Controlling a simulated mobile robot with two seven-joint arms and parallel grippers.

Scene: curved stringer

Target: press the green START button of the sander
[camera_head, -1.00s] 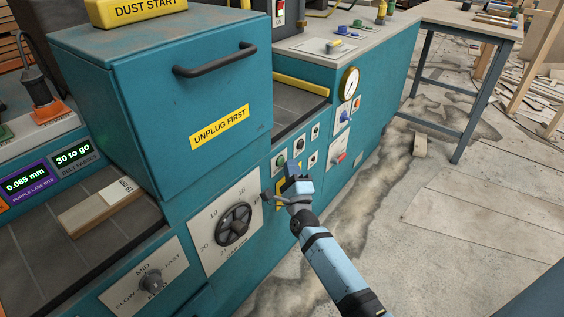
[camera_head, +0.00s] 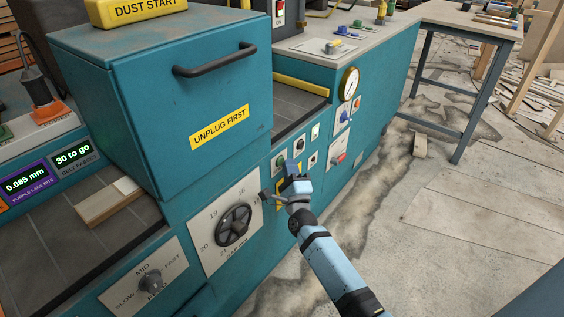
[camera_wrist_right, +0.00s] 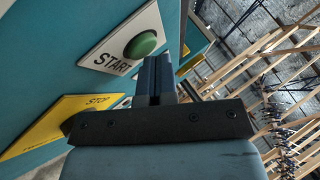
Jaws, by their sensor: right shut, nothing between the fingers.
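The green START button (camera_wrist_right: 140,43) is a round domed cap on a white plate lettered START in the right wrist view. It also shows as a small green button (camera_head: 281,160) on the sander's teal side in the head view. My right gripper (camera_head: 290,166) is shut and empty, beside the control panel. In the right wrist view its closed fingers (camera_wrist_right: 159,72) stand close to the button, to its lower right. I cannot tell a gap from contact. A yellow STOP plate (camera_wrist_right: 75,115) is below START, partly hidden by my gripper. My left gripper is out of view.
The gap handwheel (camera_head: 234,226) and speed knob (camera_head: 151,281) are left of my right arm. Other small buttons, a switch (camera_head: 339,158) and a gauge (camera_head: 348,83) are close by. A wooden board (camera_head: 108,203) lies on the belt.

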